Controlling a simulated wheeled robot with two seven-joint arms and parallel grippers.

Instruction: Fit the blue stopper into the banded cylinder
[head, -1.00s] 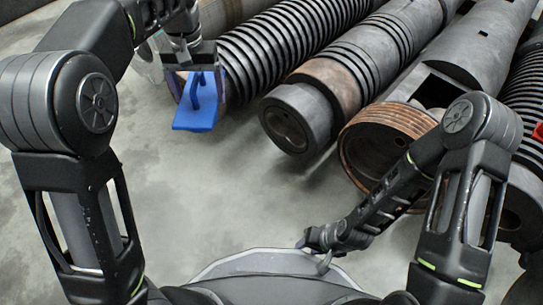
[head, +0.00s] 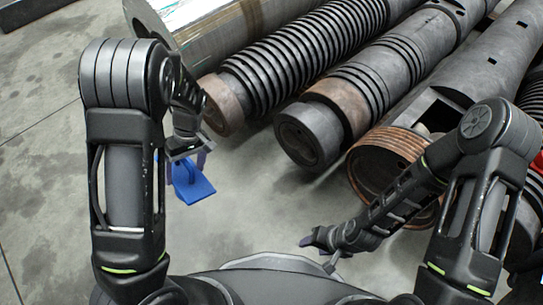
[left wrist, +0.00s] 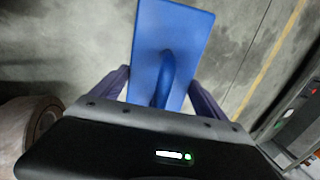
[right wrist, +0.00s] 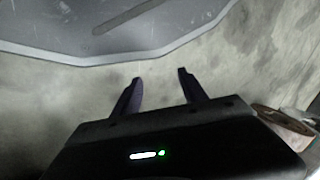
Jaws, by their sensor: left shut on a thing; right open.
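The blue stopper (head: 192,182), a flat blue plate with a loop handle, hangs in the air over the floor in the head view. My left gripper (head: 186,158) is shut on it. The left wrist view shows the plate (left wrist: 182,30) and its handle between the fingers. Several large cylinders lie side by side; I cannot tell for certain which is the banded cylinder. My right gripper (head: 318,246) is open and empty, low over the floor.
A closely ribbed black cylinder (head: 290,55) lies between the silver and brown-banded ones. A hollow cylinder with a copper-coloured ribbed end (head: 392,152) lies further right, near my right arm. Grey floor (head: 250,205) is clear in front of the cylinder ends and at left.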

